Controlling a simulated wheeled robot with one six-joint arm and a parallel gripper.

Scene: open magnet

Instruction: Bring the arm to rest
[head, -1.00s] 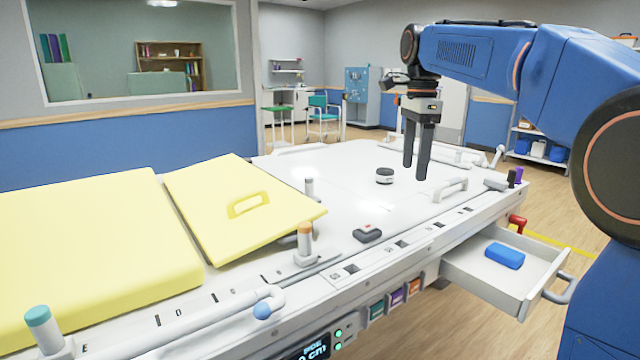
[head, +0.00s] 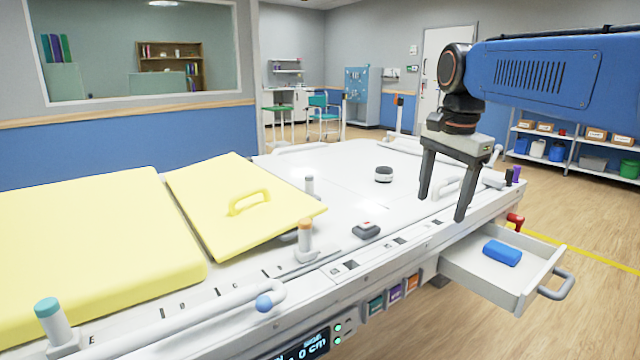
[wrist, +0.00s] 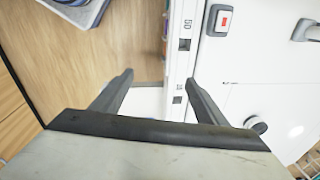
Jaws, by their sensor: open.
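My gripper (head: 443,205) is in the head view, above the front edge of the white table (head: 335,215), on its right part. Its two dark fingers are spread apart and point down, with nothing between them. In the wrist view my gripper (wrist: 160,85) shows both fingers wide apart over the table's edge rail. My blue arm reaches in from the right of the head view.
An open drawer (head: 480,272) with a blue block (head: 502,253) juts out below. On the table are a grey box with a red button (head: 366,230), a round puck (head: 384,174), a tilted yellow panel (head: 225,225) and a yellow pad (head: 90,245).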

